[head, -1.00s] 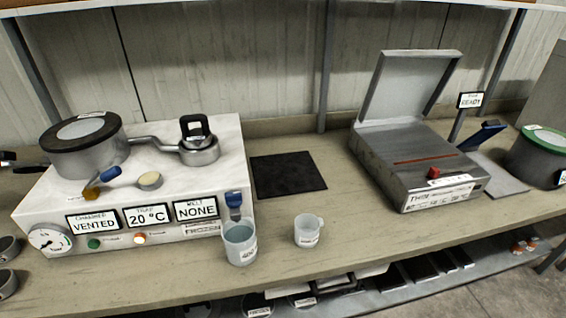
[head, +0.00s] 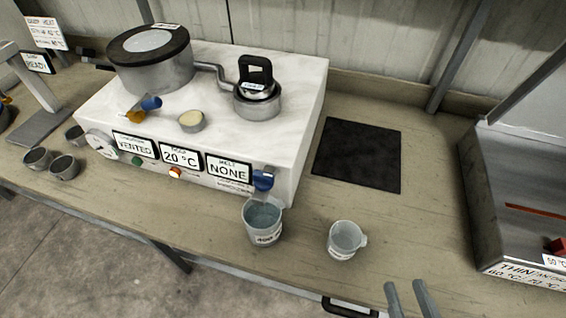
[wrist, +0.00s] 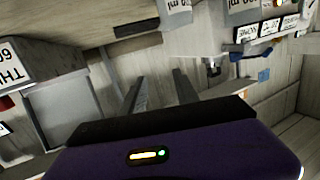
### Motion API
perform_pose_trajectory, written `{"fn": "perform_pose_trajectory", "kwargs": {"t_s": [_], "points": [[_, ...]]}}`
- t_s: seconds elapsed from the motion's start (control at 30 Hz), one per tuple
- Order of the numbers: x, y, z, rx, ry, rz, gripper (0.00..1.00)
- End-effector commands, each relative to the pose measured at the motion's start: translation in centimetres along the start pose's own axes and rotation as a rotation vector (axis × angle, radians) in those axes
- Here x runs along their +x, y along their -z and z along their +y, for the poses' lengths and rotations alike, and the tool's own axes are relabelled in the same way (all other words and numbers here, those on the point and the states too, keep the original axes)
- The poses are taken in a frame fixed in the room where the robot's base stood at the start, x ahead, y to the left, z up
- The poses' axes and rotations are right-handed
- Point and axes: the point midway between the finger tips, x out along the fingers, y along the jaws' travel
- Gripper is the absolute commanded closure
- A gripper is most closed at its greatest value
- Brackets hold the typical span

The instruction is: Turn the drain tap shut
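The drain tap (head: 263,180) has a blue handle and sits at the lower right of the white unit's front face. Directly below it stands a clear beaker (head: 263,232) holding pale blue liquid. I cannot tell the exact turn of the handle. My gripper (head: 406,288) shows at the bottom right of the head view, apart from the tap, to its right and nearer the camera. Its two fingers also show in the wrist view (wrist: 158,85), spread with nothing between them.
The white unit (head: 310,110) carries a lidded pot, a small capped pot and another blue-handled valve (head: 150,103) on top. A jug (head: 345,240) stands right of the beaker. A black mat (head: 357,155) lies behind. A grey metal box (head: 500,170) stands at the right.

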Motion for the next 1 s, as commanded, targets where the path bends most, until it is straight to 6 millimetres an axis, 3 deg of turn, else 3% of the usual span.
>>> {"fn": "perform_pose_trajectory", "kwargs": {"t_s": [0.27, 0.57, 0.8, 0.9, 1.0], "points": [[6.3, 1.2, 0.3, 0.034, 0.013, 0.031, 0.64], [16.5, 3.8, -1.4, 0.084, 0.119, -0.007, 0.64], [22.9, 7.0, -5.8, 0.073, 0.333, -0.088, 0.64], [24.5, 8.8, -8.6, 0.036, 0.471, -0.128, 0.64], [24.8, 10.4, -11.7, -0.032, 0.648, -0.167, 0.64]]}}
